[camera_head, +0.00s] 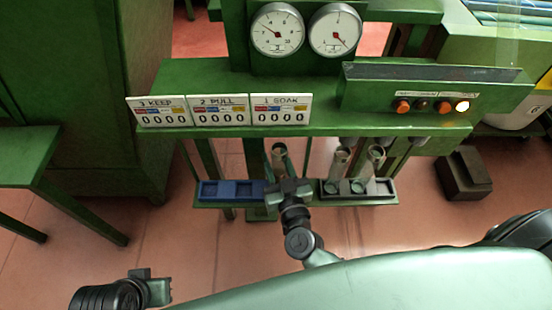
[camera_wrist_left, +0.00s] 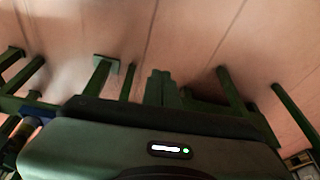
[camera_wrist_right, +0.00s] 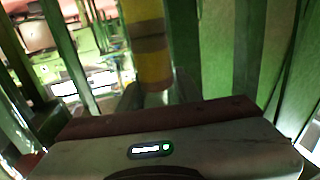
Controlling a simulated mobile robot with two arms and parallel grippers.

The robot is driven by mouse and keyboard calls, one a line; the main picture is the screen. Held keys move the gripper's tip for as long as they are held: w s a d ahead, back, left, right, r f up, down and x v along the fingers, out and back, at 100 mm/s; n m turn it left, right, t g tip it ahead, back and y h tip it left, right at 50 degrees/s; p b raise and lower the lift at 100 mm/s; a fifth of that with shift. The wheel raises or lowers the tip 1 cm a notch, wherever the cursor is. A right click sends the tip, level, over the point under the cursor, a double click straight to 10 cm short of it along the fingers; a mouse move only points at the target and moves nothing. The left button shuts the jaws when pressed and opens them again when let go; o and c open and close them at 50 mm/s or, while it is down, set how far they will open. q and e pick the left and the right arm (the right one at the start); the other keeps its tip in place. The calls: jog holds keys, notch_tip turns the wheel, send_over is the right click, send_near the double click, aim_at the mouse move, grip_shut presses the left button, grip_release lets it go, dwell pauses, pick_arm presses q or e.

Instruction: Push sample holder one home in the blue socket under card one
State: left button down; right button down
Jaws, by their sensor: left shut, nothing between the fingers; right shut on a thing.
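Card one (camera_head: 281,108), marked "1 SOAK", is the rightmost of three cards on the green shelf. A blue socket strip (camera_head: 231,190) lies below the cards. My right gripper (camera_head: 287,186) covers its right end, so the socket under card one is largely hidden. That gripper is shut on an upright sample holder (camera_head: 279,152), a tube with yellow and dark bands in the right wrist view (camera_wrist_right: 147,45). No number shows on it, and I cannot tell whether its foot is seated. My left gripper (camera_head: 150,287) is shut and empty at lower left.
A black rack (camera_head: 390,197) right of my right gripper holds two more tubes (camera_head: 340,165) (camera_head: 375,163). The shelf (camera_head: 225,80) overhangs the sockets, with gauges and a lamp panel above. Open floor surrounds my left gripper.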

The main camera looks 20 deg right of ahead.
aim_at(281, 178)
pick_arm(q)
jog(key=shift+f, duration=0.15)
pick_arm(e)
jog(key=shift+f, duration=0.2)
pick_arm(q)
jog(key=shift+a+b, duration=0.15)
jog(key=shift+b, duration=0.3)
pick_arm(e)
jog(key=shift+f, duration=0.5)
pick_arm(q)
jog(key=shift+r, duration=0.3)
pick_arm(e)
jog(key=c, duration=0.9)
grip_release()
pick_arm(q)
jog(key=shift+f, duration=0.1)
pick_arm(e)
jog(key=s+p, duration=0.1)
jog(key=s, duration=0.5)
jog(key=shift+s, duration=0.9)
pick_arm(q)
jog(key=shift+w+f, duration=0.15)
jog(key=shift+f, duration=0.3)
